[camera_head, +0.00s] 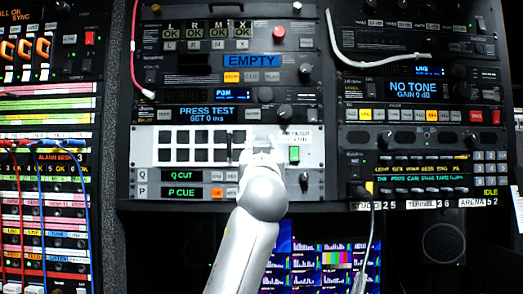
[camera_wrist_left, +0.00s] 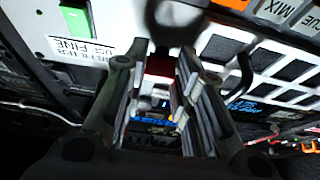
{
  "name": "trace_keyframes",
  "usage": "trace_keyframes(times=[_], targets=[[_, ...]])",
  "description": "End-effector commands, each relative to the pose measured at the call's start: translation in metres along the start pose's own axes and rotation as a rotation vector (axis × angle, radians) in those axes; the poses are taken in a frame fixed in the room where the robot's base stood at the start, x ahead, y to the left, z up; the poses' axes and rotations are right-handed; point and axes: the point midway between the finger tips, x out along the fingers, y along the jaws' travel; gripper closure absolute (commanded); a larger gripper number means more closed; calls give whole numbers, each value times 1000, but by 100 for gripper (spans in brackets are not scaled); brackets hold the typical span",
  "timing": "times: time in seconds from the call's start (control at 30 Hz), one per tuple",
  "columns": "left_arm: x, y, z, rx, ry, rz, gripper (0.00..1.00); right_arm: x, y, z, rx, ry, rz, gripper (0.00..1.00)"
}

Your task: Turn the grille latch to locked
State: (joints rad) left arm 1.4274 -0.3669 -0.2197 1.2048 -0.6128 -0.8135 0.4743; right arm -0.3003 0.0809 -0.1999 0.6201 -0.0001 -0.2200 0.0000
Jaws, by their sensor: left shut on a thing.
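The white grille panel (camera_head: 186,157), with its rows of black square openings, is in the middle of the rack in the head view. It shows tilted in the left wrist view (camera_wrist_left: 262,65). My left gripper (camera_head: 262,156) is at the panel's right part, just left of a green piece (camera_head: 294,154). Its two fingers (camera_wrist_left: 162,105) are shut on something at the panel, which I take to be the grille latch. The latch is mostly hidden by the fingers and wrist, so I cannot tell its angle. My right gripper is in neither view.
A printed white label (camera_wrist_left: 82,50) sits beside the fingers. Below the panel are the Q CUT (camera_head: 182,175) and P CUE (camera_head: 180,192) strips. A PRESS TEST display (camera_head: 208,112) is above. A grey cable (camera_head: 371,235) hangs at the lower right.

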Motion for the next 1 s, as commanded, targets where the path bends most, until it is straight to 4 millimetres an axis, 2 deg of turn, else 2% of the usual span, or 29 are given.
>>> trace_keyframes(times=[0.07,0.1,0.23,0.77,1.0], targets=[[0,0,0,-2,-1,1,99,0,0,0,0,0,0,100],[0,0,0,-2,-1,1,70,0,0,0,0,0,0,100],[0,0,0,-1,0,1,54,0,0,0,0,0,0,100],[0,0,-1,5,2,2,54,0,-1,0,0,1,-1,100],[1,-3,-2,110,3,41,54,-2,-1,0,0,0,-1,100]])
